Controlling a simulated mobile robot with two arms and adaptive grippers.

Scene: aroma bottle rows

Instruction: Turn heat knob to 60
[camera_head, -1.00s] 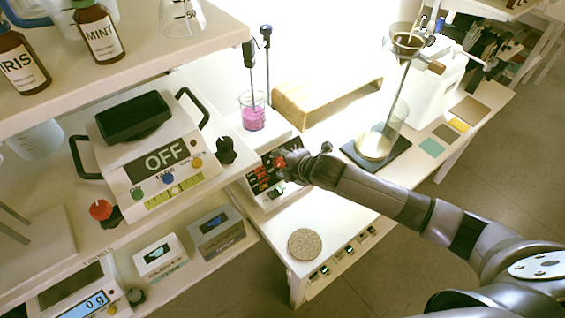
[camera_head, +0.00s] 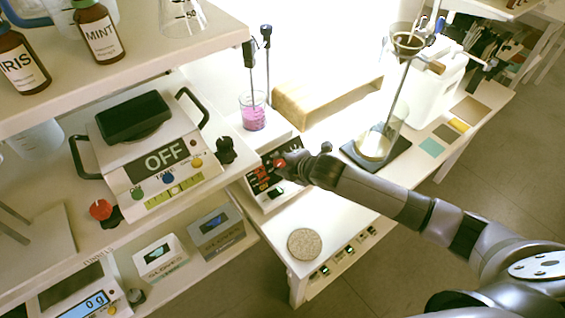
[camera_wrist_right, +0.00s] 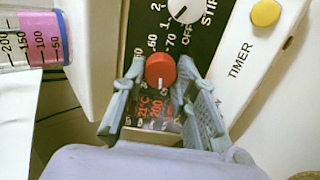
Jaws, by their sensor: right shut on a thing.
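The red heat knob (camera_wrist_right: 160,69) sits on the black front panel of the hotplate stirrer (camera_head: 266,176), on the white table. In the wrist view its white mark points down in the picture, toward the red display (camera_wrist_right: 152,108), where 21°C and 200 can be made out. Numbers such as 60 and 70 are printed around the knob. My right gripper (camera_wrist_right: 161,72) is shut on the knob, one finger on each side; it also shows in the head view (camera_head: 284,164). My left gripper is in neither view.
A white stir knob (camera_wrist_right: 184,10) sits just above the heat knob. A beaker of pink liquid (camera_head: 253,117) stands on the stirrer. A cork disc (camera_head: 304,244) lies in front.

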